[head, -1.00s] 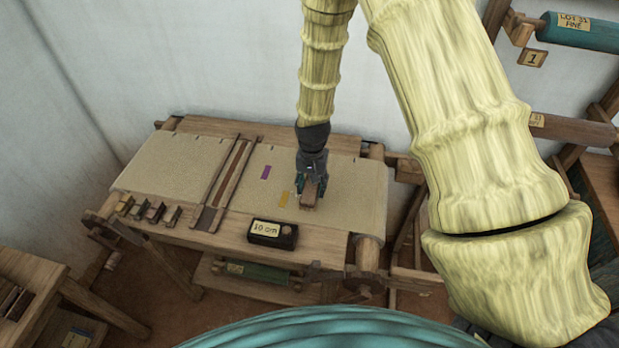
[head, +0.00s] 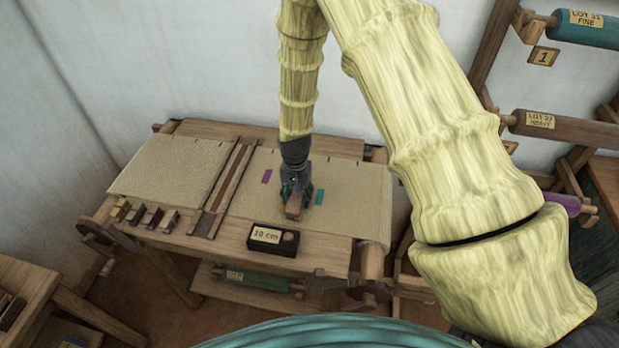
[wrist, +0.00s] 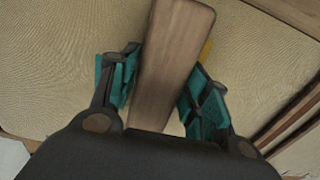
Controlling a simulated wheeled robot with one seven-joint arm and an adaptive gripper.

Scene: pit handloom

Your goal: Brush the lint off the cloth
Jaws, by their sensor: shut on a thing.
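The pale woven cloth (head: 345,180) lies across the right part of the loom. A purple patch (head: 267,176) lies on it left of my gripper, and a teal patch (head: 319,197) lies just right of it. My gripper (head: 296,200) is over the cloth, shut on a wooden brush block (head: 293,208). In the wrist view the brush (wrist: 172,60) sits between the teal finger pads. A sliver of a yellow patch (wrist: 206,50) shows beside it there. The brush's underside is hidden, so I cannot tell whether it touches the cloth.
A black box marked 10 cm (head: 272,239) stands at the loom's front edge, close to the brush. Wooden bars (head: 222,190) cross the loom to the left. Several small blocks (head: 145,215) line the front left. Racks with labelled rolls (head: 565,130) stand at right.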

